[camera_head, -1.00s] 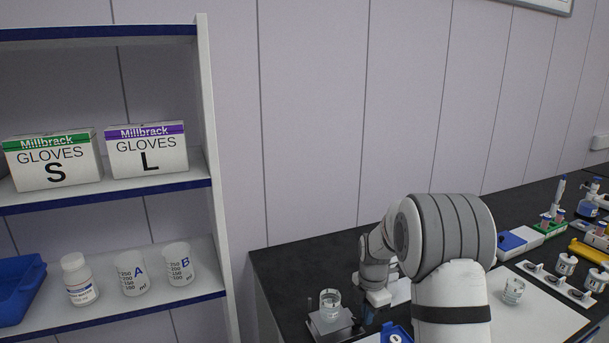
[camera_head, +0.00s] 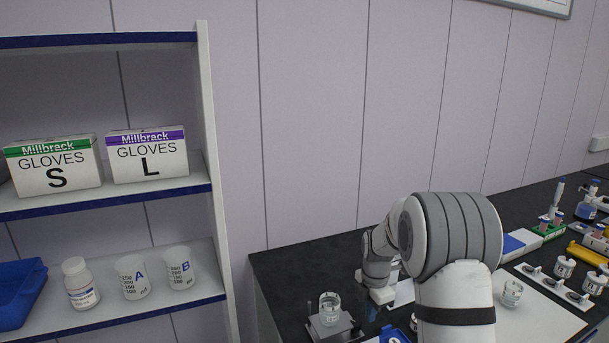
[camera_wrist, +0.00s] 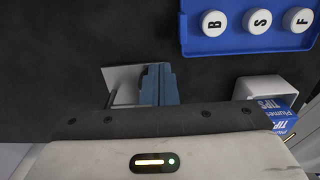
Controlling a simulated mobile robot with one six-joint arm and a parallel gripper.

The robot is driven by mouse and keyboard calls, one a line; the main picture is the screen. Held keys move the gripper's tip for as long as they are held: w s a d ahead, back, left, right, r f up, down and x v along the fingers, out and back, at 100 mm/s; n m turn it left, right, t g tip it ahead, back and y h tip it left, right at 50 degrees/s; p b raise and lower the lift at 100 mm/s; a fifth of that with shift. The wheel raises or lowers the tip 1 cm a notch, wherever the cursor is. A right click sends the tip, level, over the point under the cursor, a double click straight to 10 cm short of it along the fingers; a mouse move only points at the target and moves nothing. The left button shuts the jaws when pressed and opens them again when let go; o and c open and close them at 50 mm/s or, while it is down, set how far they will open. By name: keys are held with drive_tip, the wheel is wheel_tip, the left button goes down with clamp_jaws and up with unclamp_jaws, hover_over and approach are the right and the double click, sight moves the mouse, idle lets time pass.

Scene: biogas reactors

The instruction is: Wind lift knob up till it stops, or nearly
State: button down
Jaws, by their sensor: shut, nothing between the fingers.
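The lab jack (camera_head: 319,331) stands near the bench's front left corner, with a glass beaker (camera_head: 330,308) on its plate. A small dark part on the jack's right side (camera_head: 356,329) may be the lift knob, but it is too small to be sure. My gripper (camera_head: 371,313) is just right of the jack, pointing down, and looks apart from it. In the wrist view its blue fingers (camera_wrist: 158,86) are shut and empty. A pale grey piece (camera_wrist: 122,80) beside them is unclear. No knob can be made out in the wrist view.
A blue tray with round white caps (camera_wrist: 256,38) lies close to my gripper. A glass (camera_head: 511,293) stands on a white mat at right. A shelf (camera_head: 205,150) stands left of the bench.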

wheel_tip(320, 180, up, 4)
drive_tip(key=shift+f+p, duration=0.15)
drive_tip(key=shift+p, duration=0.7)
